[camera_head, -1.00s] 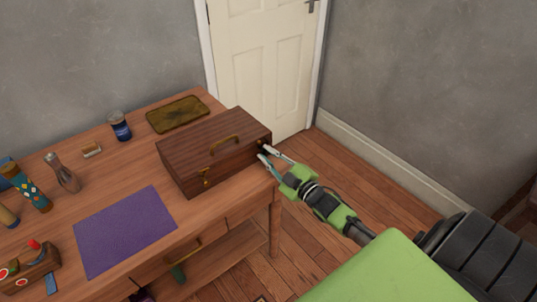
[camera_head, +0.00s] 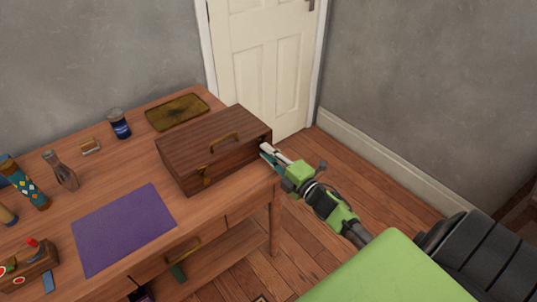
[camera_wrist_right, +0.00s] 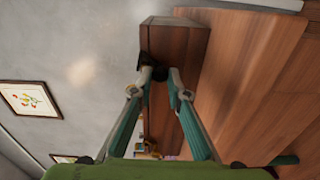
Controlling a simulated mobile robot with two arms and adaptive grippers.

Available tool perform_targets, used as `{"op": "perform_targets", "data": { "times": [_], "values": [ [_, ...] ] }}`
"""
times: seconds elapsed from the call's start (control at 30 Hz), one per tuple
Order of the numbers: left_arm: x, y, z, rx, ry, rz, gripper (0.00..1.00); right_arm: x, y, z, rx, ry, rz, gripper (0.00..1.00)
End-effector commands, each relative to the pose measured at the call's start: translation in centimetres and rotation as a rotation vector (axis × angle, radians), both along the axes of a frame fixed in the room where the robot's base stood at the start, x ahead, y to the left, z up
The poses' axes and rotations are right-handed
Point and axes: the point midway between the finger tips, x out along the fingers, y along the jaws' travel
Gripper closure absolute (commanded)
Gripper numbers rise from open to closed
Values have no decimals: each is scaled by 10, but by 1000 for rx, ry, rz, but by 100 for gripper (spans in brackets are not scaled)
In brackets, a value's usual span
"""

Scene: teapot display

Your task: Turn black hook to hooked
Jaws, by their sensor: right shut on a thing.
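A dark brown wooden box (camera_head: 195,157) with brass fittings stands on the table's right end. The black hook (camera_wrist_right: 145,58) is small and dark, on the box's right end. My right gripper (camera_head: 266,150) reaches it from the right. In the right wrist view, my right gripper's fingertips (camera_wrist_right: 161,73) are drawn in on the dark hook, against the box (camera_wrist_right: 180,42). The fingers hide much of the hook, so I cannot tell its exact angle. My left gripper is not in view.
The wooden table (camera_head: 120,170) also bears a purple mat (camera_head: 124,229), a brass-coloured tray (camera_head: 177,112), a blue jar (camera_head: 120,125) and a glass bottle (camera_head: 63,172). A white door (camera_head: 264,60) is behind. The floor right of the table is clear.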

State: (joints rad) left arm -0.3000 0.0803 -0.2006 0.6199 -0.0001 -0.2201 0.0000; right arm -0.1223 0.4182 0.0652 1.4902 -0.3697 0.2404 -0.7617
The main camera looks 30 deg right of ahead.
Motion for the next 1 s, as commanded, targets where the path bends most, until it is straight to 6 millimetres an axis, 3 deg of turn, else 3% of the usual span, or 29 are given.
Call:
{"op": "perform_targets", "data": {
  "times": [0.6,0.63,0.7,1.0],
  "values": [
    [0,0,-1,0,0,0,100,0,1,-1,-41,-2,1,100],
    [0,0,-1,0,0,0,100,0,1,-1,-41,-2,1,79],
    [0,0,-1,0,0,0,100,0,1,-1,-41,-2,1,69],
    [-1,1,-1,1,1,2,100,-1,0,-1,-40,-2,0,69]
  ]
}}
